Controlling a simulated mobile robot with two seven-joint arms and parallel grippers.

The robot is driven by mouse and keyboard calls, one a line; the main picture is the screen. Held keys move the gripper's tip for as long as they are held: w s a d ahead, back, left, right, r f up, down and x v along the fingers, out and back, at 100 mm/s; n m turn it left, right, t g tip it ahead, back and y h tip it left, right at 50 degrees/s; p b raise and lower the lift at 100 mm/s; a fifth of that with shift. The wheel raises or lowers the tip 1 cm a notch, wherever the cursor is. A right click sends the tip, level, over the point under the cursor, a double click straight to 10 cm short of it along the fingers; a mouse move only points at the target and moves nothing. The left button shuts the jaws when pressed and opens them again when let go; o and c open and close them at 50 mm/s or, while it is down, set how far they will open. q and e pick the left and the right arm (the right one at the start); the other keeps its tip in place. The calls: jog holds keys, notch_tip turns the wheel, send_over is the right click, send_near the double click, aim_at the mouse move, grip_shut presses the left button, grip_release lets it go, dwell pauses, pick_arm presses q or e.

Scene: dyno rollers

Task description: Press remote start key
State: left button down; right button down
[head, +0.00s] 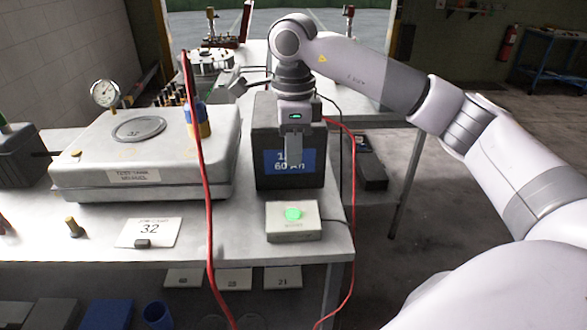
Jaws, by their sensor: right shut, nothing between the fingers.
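A small pale box with a round green key (293,214) on its top sits at the right front part of the table. It looks like the remote start box (293,236), but its label is too small to read. My right gripper (294,160) points down in front of the dark battery block (265,180), above and behind the green key in the picture. Its fingers are shut and empty, and appear apart from the key. My left gripper is not in view.
A grey unit with a gauge (104,93) and a card marked 32 (149,232) are on the table's left. A red cable (203,180) crosses in front of the table; another runs past the battery's right side. The table's right edge is close to the box.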

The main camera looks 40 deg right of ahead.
aim_at(293, 213)
notch_tip(293, 213, down, 13)
jog(key=shift+r+p, duration=0.2)
jog(key=shift+p, duration=0.7)
jog(key=shift+f, duration=0.1)
